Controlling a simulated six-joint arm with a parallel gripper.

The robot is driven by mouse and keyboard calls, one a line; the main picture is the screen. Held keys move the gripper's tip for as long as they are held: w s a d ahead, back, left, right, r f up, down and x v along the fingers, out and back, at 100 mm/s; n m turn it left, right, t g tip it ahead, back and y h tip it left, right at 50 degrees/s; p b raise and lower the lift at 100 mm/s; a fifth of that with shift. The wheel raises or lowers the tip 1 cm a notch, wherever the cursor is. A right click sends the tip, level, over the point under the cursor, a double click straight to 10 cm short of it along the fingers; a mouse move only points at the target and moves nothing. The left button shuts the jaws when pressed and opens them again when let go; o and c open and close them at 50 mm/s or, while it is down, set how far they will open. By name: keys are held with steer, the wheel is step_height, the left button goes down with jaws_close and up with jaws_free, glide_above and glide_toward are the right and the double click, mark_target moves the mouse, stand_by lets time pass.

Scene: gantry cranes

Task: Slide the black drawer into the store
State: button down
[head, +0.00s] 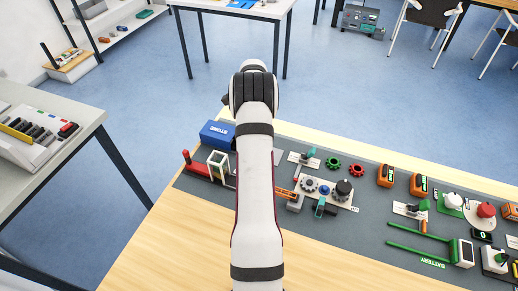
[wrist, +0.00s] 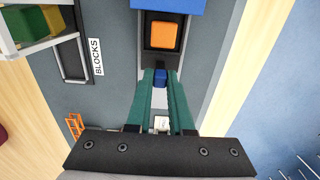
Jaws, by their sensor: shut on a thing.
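In the wrist view the black drawer (wrist: 146,38) sticks out from under the blue store (wrist: 168,5) at the top edge. An orange block (wrist: 165,36) lies in the drawer. The drawer's small blue handle (wrist: 160,78) is between the green fingertips of my gripper (wrist: 160,84), which is shut on it. In the head view the blue store (head: 216,134) stands at the left end of the grey mat. My arm hides the drawer and the gripper's fingers there.
A "BLOCKS" label (wrist: 96,57) and a black-framed outline lie left of the drawer. A clear case with green and yellow blocks (wrist: 28,24) stands at upper left. In the head view, gears (head: 333,163) and other items fill the mat to the right.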

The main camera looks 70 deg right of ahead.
steer(key=shift+w+d, duration=0.1)
steer(key=shift+w, duration=2.65)
steer(key=c, duration=0.7)
jaws_free()
step_height(320, 180, up, 7)
